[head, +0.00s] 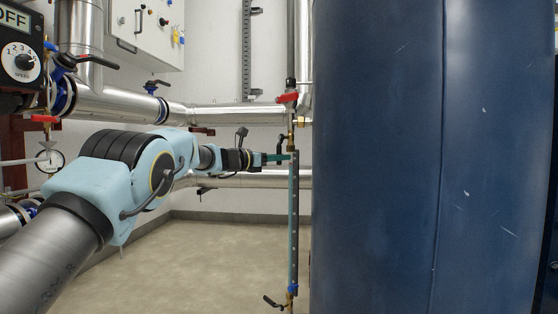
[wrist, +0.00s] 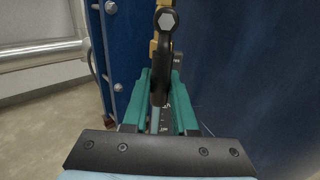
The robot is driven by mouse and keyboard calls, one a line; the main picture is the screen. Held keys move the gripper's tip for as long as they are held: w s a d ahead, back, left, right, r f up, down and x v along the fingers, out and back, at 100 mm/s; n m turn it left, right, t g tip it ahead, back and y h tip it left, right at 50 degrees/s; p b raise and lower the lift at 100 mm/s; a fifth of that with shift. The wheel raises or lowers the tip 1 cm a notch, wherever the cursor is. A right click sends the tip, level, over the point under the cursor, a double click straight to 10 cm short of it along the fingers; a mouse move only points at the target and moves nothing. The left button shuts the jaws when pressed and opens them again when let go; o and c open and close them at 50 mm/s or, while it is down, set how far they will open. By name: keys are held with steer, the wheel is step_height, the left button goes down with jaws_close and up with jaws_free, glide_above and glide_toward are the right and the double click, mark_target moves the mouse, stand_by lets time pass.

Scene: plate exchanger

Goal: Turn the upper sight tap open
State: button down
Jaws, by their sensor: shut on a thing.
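The upper sight tap has a brass body (head: 291,145) at the top of the upright sight gauge (head: 293,225), beside the blue tank. In the wrist view its black lever (wrist: 165,60) runs from a hex bolt at the top of the picture down between my fingers. My gripper (head: 287,157) reaches it from the left in the head view. In the wrist view the green fingers of my gripper (wrist: 162,88) are shut on the lever, one on each side. In the head view the lever is too small and covered to make out.
The large blue tank (head: 390,160) stands close on the right. A red-handled valve (head: 288,98) is just above the tap. A lower tap with a black lever (head: 272,301) is at the gauge's bottom. Silver pipes (head: 240,115) run behind my arm. Open floor (head: 210,260) lies below it.

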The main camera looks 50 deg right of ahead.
stand_by(0.4)
steer(key=c, duration=0.7)
jaws_free()
steer(key=p+v, duration=0.1)
steer(key=v, duration=1)
steer(key=shift+d, duration=0.1)
